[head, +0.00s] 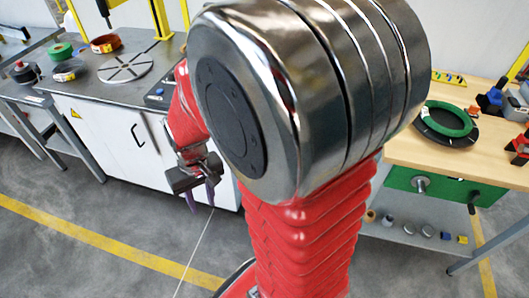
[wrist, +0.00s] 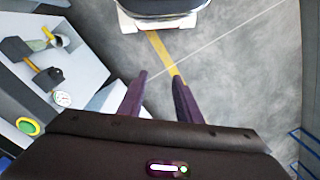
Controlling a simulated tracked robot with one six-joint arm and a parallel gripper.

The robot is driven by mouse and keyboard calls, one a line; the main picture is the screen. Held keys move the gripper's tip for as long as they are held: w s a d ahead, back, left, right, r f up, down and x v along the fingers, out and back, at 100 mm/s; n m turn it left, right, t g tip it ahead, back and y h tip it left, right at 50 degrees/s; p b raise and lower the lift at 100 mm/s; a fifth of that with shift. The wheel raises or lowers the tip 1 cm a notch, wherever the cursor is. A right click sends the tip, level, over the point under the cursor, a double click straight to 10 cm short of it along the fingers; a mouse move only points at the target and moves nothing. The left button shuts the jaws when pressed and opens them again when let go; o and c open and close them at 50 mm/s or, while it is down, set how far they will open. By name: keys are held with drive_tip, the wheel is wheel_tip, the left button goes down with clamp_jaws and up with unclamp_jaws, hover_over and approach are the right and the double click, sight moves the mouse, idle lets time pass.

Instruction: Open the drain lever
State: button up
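My gripper (head: 201,198) hangs in front of the white cabinet in the head view, below the bench top. In the wrist view, my gripper (wrist: 160,78) shows two purple fingers apart with nothing between them but floor. A light panel stands to the left of the fingers in the wrist view. It carries a small yellow-handled fitting (wrist: 51,38) and a black fitting with a yellow part (wrist: 48,77). I cannot tell which of these, if either, is the drain lever. The fingers are clear of both. The head view does not show these fittings.
The panel also carries a round gauge (wrist: 62,99) and a green button with a yellow ring (wrist: 29,126). The metal bench (head: 95,84) holds coloured coils. A wooden bench (head: 430,155) with a green coil (head: 447,107) stands right. Open floor lies below the fingers.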

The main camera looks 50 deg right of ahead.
drive_tip(key=w+d+f+m, duration=0.1)
drive_tip(key=w+d+f, duration=0.1)
drive_tip(key=f, duration=0.7)
drive_tip(key=w+d+f+m, duration=0.1)
drive_tip(key=w+d+f, duration=0.15)
drive_tip(key=f, duration=0.65)
drive_tip(key=w+d+f+m, duration=0.1)
drive_tip(key=d+f, duration=0.2)
drive_tip(key=f, duration=0.6)
drive_tip(key=s+d+f+h, duration=0.2)
drive_tip(key=s+d+f, duration=0.15)
drive_tip(key=f, duration=0.65)
drive_tip(key=s+d+f+h, duration=0.15)
drive_tip(key=d+f, duration=0.25)
drive_tip(key=f, duration=0.6)
drive_tip(key=s+d+f+n+h, duration=0.1)
drive_tip(key=s+d+f+h, duration=0.75)
drive_tip(key=s, duration=0.45)
drive_tip(key=d+r+n+t+h, duration=0.1)
drive_tip(key=d+r+n+h, duration=0.4)
drive_tip(key=r, duration=0.8)
drive_tip(key=d+h, duration=0.1)
drive_tip(key=d, duration=0.1)
drive_tip(key=shift+w+d+n+t+h, duration=0.2)
drive_tip(key=shift+d+n+t+h, duration=0.1)
drive_tip(key=shift+d+h, duration=0.1)
